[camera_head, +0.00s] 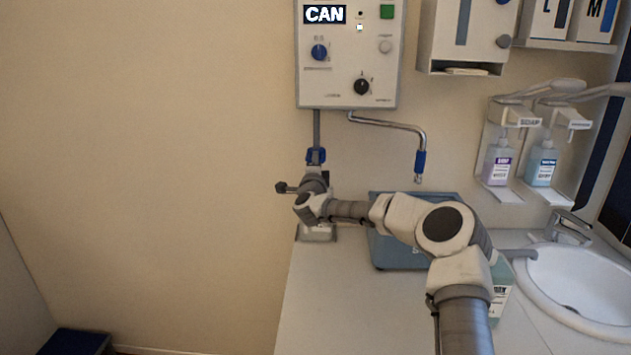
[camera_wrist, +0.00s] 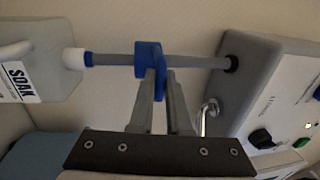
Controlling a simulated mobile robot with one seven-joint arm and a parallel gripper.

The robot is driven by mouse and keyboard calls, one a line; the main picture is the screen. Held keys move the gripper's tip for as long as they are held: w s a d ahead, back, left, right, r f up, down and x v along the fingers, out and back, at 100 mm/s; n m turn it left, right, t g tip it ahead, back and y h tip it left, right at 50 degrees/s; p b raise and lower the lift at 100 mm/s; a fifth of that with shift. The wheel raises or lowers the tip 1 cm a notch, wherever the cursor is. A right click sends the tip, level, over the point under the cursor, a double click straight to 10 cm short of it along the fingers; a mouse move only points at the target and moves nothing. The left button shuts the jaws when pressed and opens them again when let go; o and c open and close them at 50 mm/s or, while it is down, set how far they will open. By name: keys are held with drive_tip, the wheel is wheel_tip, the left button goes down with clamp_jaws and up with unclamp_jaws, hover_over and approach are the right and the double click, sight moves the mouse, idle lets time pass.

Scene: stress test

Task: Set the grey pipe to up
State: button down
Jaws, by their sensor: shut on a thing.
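The grey pipe (camera_head: 317,128) runs straight down from the underside of the white control box marked CAN. A blue collar (camera_head: 316,156) sits around it. In the wrist view the grey pipe (camera_wrist: 195,62) lies across the picture, between the box at the right and a grey base marked SOAK (camera_wrist: 25,75) at the left. The blue collar (camera_wrist: 147,57) is around its middle. My gripper (camera_wrist: 160,84) is shut on the blue collar's projecting part, between its two fingers. In the head view my wrist hides the pipe's lower part and the fingers.
The control box (camera_head: 345,90) has knobs and a CAN label. A bent metal pipe (camera_head: 400,124) with a blue end hangs to the right. A blue tray (camera_head: 385,250), soap dispensers (camera_head: 500,160) and a sink (camera_head: 580,285) stand right. The wall at left is clear.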

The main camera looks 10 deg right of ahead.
sight(315, 145)
wheel_tip(315, 145, up, 5)
drive_tip(key=shift+f+p, duration=0.15)
drive_tip(key=shift+p, duration=0.2)
drive_tip(key=c, duration=0.9)
unclamp_jaws()
drive_tip(key=b+v, duration=0.2)
drive_tip(key=v, duration=1.5)
drive_tip(key=shift+s, duration=0.2)
drive_tip(key=shift+a, duration=0.1)
